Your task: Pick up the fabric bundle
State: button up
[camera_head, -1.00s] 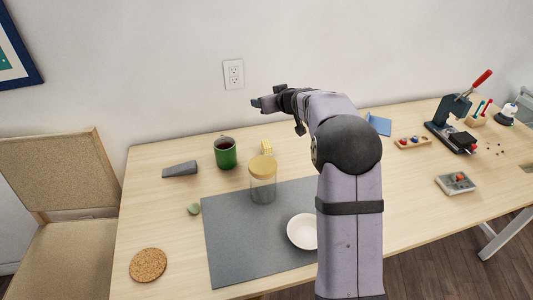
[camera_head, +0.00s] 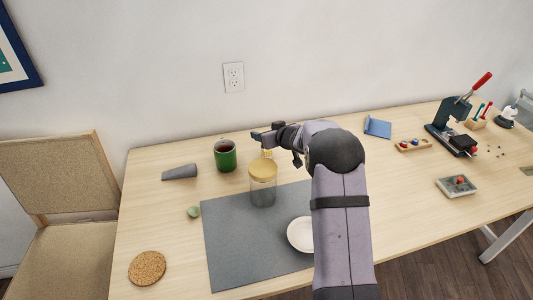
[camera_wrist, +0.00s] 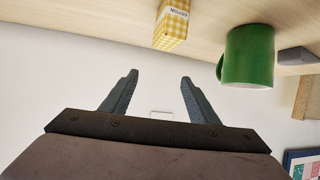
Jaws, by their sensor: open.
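A yellow-and-white checked block with a white label, which looks like the fabric bundle (camera_wrist: 172,25), is at the top of the wrist view, where the picture is upside down. In the head view only a small part of the fabric bundle (camera_head: 267,153) shows, behind the jar lid and below my gripper (camera_head: 258,136). My gripper, also in the wrist view (camera_wrist: 159,77), is open and empty. It is above the back of the table, apart from the bundle.
A green mug (camera_head: 225,155) stands left of the bundle. A glass jar (camera_head: 263,185) with a yellow lid stands in front of it, on the grey mat (camera_head: 235,240). A white bowl (camera_head: 300,234) is also on the mat. A grey wedge (camera_head: 180,173) lies further left.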

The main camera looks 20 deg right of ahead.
jog(key=shift+f+b, duration=0.55)
jog(key=shift+f, duration=1.2)
jog(key=shift+f, duration=0.15)
jog(key=shift+f, duration=0.35)
jog(key=f, duration=0.1)
jog(key=w+f, duration=0.1)
jog(key=f, duration=0.1)
jog(key=shift+w+a+f, duration=0.1)
jog(key=shift+w, duration=0.05)
jog(key=shift+x, duration=0.8)
jog(key=c, duration=1.3)
